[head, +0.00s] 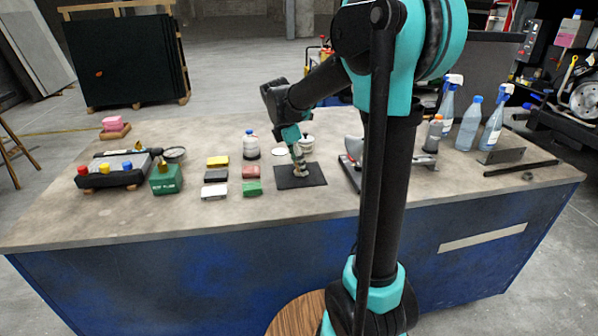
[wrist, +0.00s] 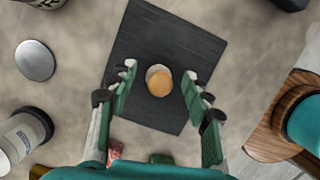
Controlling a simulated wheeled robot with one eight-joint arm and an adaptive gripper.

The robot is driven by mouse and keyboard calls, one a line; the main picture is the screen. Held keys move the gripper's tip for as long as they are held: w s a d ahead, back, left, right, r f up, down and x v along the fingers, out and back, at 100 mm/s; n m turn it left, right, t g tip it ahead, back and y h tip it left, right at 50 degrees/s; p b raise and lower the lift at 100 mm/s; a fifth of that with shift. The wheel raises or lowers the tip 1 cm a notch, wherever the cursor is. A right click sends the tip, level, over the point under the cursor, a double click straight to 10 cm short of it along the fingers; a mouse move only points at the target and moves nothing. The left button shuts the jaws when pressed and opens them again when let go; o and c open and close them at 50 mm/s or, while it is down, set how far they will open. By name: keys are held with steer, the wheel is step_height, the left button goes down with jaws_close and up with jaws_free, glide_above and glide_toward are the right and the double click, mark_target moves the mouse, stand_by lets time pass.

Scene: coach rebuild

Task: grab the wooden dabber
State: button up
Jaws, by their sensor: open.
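The wooden dabber (wrist: 159,82) stands on a dark square mat (wrist: 146,38). In the wrist view I look down on its round, light wooden top. In the head view the dabber (head: 299,170) shows as a small tan shape on the mat (head: 312,181), partly covered by my gripper. My gripper (wrist: 160,78) is open, with one finger on the left and one on the right of the dabber in the wrist view, and gaps on both sides. In the head view my gripper (head: 296,156) points down over the mat. Whether the fingertips are level with the dabber's top is hard to tell.
Red (head: 252,188), yellow, black, white and green blocks lie left of the mat. A white bottle with a blue cap (head: 251,147), a pale disc (head: 278,152) and a jar (head: 307,144) stand behind. Spray bottles (head: 491,128) are at the right.

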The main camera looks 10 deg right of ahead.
steer(key=shift+f, duration=0.1)
steer(key=shift+c, duration=0.3)
jaws_close()
